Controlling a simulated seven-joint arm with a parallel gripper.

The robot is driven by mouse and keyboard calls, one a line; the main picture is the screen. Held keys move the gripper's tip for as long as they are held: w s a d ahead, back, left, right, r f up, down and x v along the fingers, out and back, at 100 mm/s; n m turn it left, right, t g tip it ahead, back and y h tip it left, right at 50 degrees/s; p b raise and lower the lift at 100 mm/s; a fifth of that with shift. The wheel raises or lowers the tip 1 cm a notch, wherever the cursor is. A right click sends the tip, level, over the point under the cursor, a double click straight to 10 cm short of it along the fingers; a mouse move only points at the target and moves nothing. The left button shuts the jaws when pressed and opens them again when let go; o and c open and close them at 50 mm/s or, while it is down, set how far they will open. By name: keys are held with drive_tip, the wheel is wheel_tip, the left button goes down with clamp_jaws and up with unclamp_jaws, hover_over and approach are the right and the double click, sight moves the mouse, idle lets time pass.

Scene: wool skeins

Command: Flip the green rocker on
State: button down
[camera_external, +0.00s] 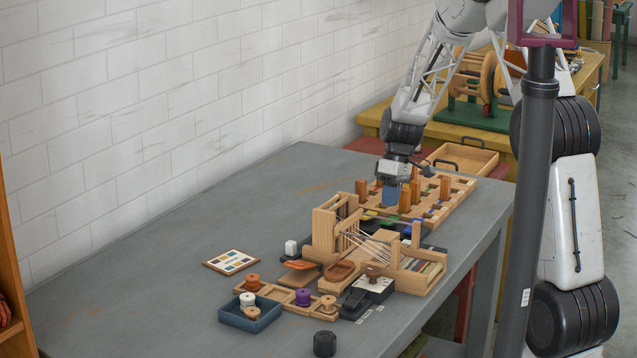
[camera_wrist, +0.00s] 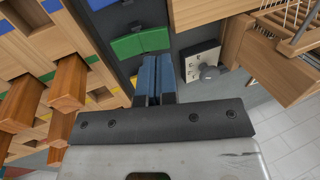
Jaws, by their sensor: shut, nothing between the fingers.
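The green rocker (camera_wrist: 128,46) sits on a dark strip in the upper middle of the wrist view. A seam crosses it, and I cannot tell which side is pressed down. In the external view a small green patch (camera_external: 370,213) shows below my gripper, partly hidden by wooden parts. My gripper (camera_wrist: 156,64) has blue fingers, which are shut together and empty. In the wrist view the fingertips lie just below the rocker's near edge; I cannot tell if they touch. In the external view my gripper (camera_external: 390,195) points down among the wooden pegs.
A blue rocker (camera_wrist: 100,4) lies beyond the green one. A pale plate with a grey knob (camera_wrist: 208,70) is to the right, beside a wooden loom frame. Wooden pegs (camera_wrist: 70,84) stand to the left. The grey table (camera_external: 190,215) is clear at the left.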

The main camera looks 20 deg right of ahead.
sight(387, 222)
drive_tip(key=shift+x, duration=1.9)
drive_tip(key=shift+s+a+f+t+h, duration=0.1)
drive_tip(key=shift+s+f+t+h, duration=0.05)
drive_tip(key=shift+f+t+h, duration=0.15)
drive_tip(key=shift+w+d+r, duration=0.15)
drive_tip(key=shift+w+d, duration=0.05)
drive_tip(key=shift+w+d+r, duration=0.2)
drive_tip(key=shift+w+d, duration=0.1)
drive_tip(key=shift+w, duration=0.05)
